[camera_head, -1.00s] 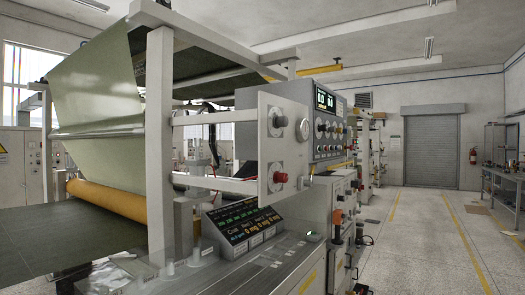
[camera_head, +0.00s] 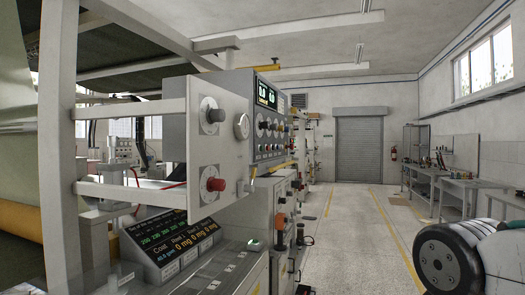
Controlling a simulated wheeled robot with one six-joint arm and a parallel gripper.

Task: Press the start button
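A grey machine fills the left half of the head view. Its front plate (camera_head: 228,150) carries a red knob or button (camera_head: 215,184), a black round knob (camera_head: 216,115) and a silver dial (camera_head: 241,126). Behind it, a control panel (camera_head: 270,150) has a small lit screen (camera_head: 266,93) above several knobs and buttons. A small green-lit button (camera_head: 254,244) sits on the lower console (camera_head: 225,262), right of a slanted display (camera_head: 175,247). No start label is readable, so I cannot tell which control is the start button. My gripper is not in view.
A yellow-lined aisle (camera_head: 365,222) runs clear along the machine's right side to a grey roller shutter (camera_head: 360,145). Workbenches (camera_head: 462,186) and a shelf rack (camera_head: 414,148) stand along the right wall. An orange-topped fitting (camera_head: 280,220) projects from the machine's side.

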